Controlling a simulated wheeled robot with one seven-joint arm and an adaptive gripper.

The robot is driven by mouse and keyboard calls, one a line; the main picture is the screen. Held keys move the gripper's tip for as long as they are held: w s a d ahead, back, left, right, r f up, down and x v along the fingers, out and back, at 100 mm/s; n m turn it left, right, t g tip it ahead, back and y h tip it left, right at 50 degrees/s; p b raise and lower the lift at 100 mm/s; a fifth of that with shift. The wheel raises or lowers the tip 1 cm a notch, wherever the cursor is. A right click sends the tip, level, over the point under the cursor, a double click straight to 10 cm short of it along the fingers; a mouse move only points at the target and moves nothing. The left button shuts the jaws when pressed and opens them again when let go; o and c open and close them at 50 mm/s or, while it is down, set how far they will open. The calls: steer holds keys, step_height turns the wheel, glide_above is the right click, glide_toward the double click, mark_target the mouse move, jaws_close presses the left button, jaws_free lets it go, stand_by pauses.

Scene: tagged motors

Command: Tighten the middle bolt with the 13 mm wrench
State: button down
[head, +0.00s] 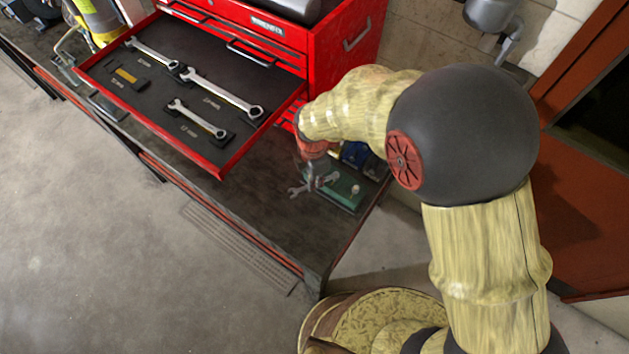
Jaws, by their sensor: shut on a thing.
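My gripper (312,180) is low over the workbench at the end of my yellow arm, small and partly hidden in this view. It is shut on a metal wrench (298,190), whose open end points left. The wrench's size mark cannot be read. A green motor base (345,191) sits on the bench just right of the gripper, with a blue motor part (356,154) behind it. A small pale bolt-like tip (355,189) shows on the green base. The middle bolt cannot be made out, nor whether the wrench touches any bolt.
A red tool chest (342,50) stands on the bench (270,215). Its open drawer (220,172) juts out left of my gripper, holding several wrenches, among them a large one (222,92) and a short one (197,118). The bench's front right corner is clear.

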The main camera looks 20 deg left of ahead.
steer(key=shift+w+a+m, duration=0.25)
steer(key=shift+m, duration=0.25)
steer(key=shift+w+a+m, duration=0.4)
steer(key=shift+w+m, duration=0.25)
steer(key=shift+m, duration=0.55)
steer(key=shift+s+d+n, duration=0.15)
steer(key=shift+s+n, duration=0.05)
steer(key=shift+n, duration=0.1)
steer(key=shift+r+p, duration=0.55)
steer(key=shift+r, duration=0.2)
stand_by(0.7)
steer(key=shift+r+p, duration=0.55)
steer(key=shift+r, duration=0.4)
